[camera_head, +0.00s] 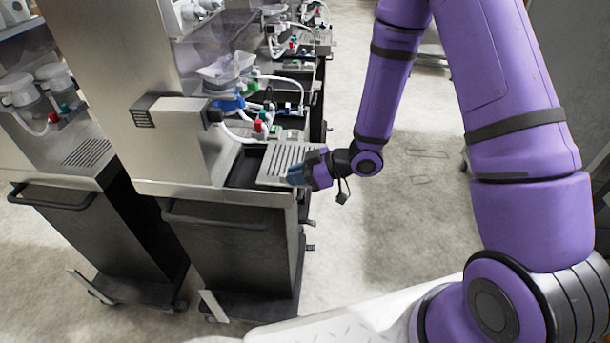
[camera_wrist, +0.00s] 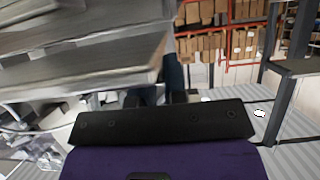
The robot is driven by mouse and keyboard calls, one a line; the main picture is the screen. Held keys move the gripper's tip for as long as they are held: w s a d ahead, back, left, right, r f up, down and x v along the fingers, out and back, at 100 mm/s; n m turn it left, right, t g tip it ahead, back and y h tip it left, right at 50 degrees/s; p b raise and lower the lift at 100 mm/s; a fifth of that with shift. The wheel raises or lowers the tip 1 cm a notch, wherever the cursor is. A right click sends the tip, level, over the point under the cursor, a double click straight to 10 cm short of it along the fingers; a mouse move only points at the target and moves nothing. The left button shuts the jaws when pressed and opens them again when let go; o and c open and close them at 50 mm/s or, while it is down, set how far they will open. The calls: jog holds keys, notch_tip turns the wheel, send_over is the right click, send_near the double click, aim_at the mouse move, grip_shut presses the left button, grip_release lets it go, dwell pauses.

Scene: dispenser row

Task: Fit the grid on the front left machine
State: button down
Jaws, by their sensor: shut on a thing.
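The grid (camera_head: 286,158) is a slotted light metal plate. It is at the right part of the tray opening of the nearest machine (camera_head: 195,140), beside a dark uncovered recess (camera_head: 246,166). I cannot tell whether it rests on the tray or is a little above it. My gripper (camera_head: 297,175) is shut on the grid's right edge. In the wrist view the grid fills the upper left as a blurred grey plate (camera_wrist: 95,75), with the gripper fingers (camera_wrist: 172,80) at its edge. The fingertips are partly hidden.
Another machine (camera_head: 60,130) at the left has a slotted grid (camera_head: 88,152) in place. Hoses with red and green fittings (camera_head: 262,125) stand behind the recess. More machines run back along the row. The floor (camera_head: 420,190) to the right is clear. Shelves with boxes (camera_wrist: 225,45) stand farther off.

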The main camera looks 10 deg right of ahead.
aim_at(264, 181)
jog(key=shift+w+a, duration=0.5)
jog(key=shift+a, duration=0.85)
jog(key=shift+w+a, duration=0.45)
jog(key=shift+a, duration=0.85)
jog(key=shift+w+a, duration=0.5)
jog(key=shift+a, duration=0.85)
jog(key=shift+f, duration=0.8)
jog(key=c, duration=1.1)
grip_release()
jog(key=shift+d, duration=0.1)
